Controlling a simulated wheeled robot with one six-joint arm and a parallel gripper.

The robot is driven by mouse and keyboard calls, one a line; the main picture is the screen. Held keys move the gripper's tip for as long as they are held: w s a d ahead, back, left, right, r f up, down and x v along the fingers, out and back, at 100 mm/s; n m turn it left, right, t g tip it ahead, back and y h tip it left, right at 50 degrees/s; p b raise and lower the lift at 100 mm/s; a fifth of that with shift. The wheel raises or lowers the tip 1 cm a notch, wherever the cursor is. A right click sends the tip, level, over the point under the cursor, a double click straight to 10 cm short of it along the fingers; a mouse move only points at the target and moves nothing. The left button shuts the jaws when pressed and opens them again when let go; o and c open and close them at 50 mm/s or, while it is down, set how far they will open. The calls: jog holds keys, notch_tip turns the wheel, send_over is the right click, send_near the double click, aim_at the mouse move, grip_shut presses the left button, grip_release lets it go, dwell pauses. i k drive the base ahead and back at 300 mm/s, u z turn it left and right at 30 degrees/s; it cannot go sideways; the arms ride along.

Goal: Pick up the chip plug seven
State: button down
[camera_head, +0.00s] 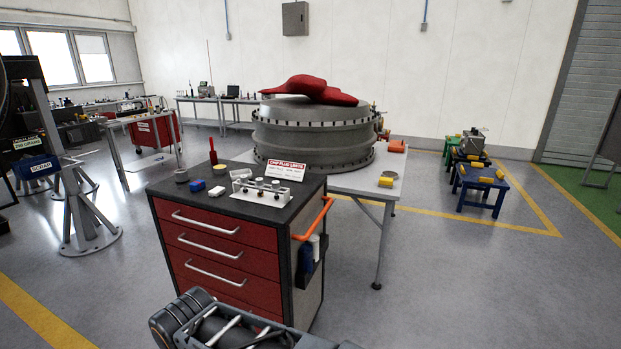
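A small white rack (246,194) stands on the dark top of a red drawer cabinet, holding several small metal plugs (276,184) upright. They are too small for me to read any number, so I cannot tell which is chip plug seven. A white card with a red heading, "CHIP PLUG LIMITS" (273,168), stands just behind the rack. Part of my own dark arm shows at the bottom edge, in front of the cabinet and well short of the rack. My gripper's fingers are not visible.
The red drawer cabinet (215,238) has an orange handle (312,218) on its right side. On its top are a blue block (197,185), a yellow-white block (220,169) and a red bottle (213,157). A table with a large round casing (312,135) stands behind.

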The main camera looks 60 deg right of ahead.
aim_at(276, 184)
jog(key=z, duration=1.6)
